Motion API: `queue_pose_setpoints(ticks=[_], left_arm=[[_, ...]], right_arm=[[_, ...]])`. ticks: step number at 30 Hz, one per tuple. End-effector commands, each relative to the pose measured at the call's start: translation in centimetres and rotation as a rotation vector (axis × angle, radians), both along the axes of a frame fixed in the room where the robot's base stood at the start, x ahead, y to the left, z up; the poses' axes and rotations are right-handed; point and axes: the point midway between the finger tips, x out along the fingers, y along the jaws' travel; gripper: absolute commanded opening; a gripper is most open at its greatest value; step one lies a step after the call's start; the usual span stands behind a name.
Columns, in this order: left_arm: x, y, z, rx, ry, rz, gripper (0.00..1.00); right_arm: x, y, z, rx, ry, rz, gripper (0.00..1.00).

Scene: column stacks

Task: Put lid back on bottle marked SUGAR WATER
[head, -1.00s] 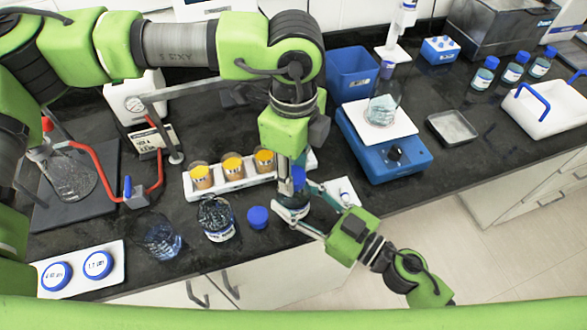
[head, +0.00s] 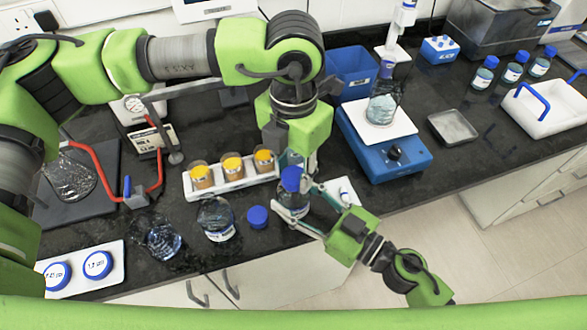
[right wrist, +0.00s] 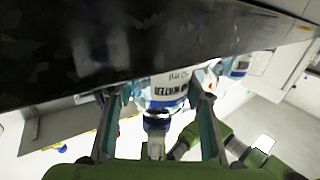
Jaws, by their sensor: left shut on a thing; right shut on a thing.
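A bottle with a blue lid (head: 291,179) at its top stands near the counter's front edge in the head view. My right gripper (head: 292,208) is shut around this bottle's body from the front right. The bottle's white label (right wrist: 167,90) shows upside down in the right wrist view; I cannot read its words surely. My left gripper (head: 290,160) comes down from above and behind and is shut on the blue lid, its fingers partly hidden. Whether the lid is seated on the neck, I cannot tell. Another blue lid (head: 257,216) lies on the counter beside an open labelled bottle (head: 217,222).
A white rack (head: 235,184) with three orange-topped jars stands close behind. A blue scale (head: 392,152) stands at right. Blue-capped bottles (head: 512,72) stand farther right.

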Motion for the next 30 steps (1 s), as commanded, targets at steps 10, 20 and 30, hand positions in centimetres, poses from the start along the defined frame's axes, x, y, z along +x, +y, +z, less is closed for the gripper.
queue_pose_setpoints(ticks=[10, 20, 30], left_arm=[[0.03, -0.01, -0.04, 0.0, -0.001, -0.661, 0.05], [0.01, 0.01, -0.09, 0.0, -0.001, -1.293, 0.05], [0.04, 0.02, -0.11, 0.0, -0.002, -1.943, 0.05]], right_arm=[[0.0, 0.01, 0.06, 0.001, -0.001, 0.0, 0.0], [0.0, 0.01, 0.07, 0.001, -0.001, 0.001, 0.0], [-0.01, 0.02, 0.07, 0.001, -0.001, 0.001, 0.0]])
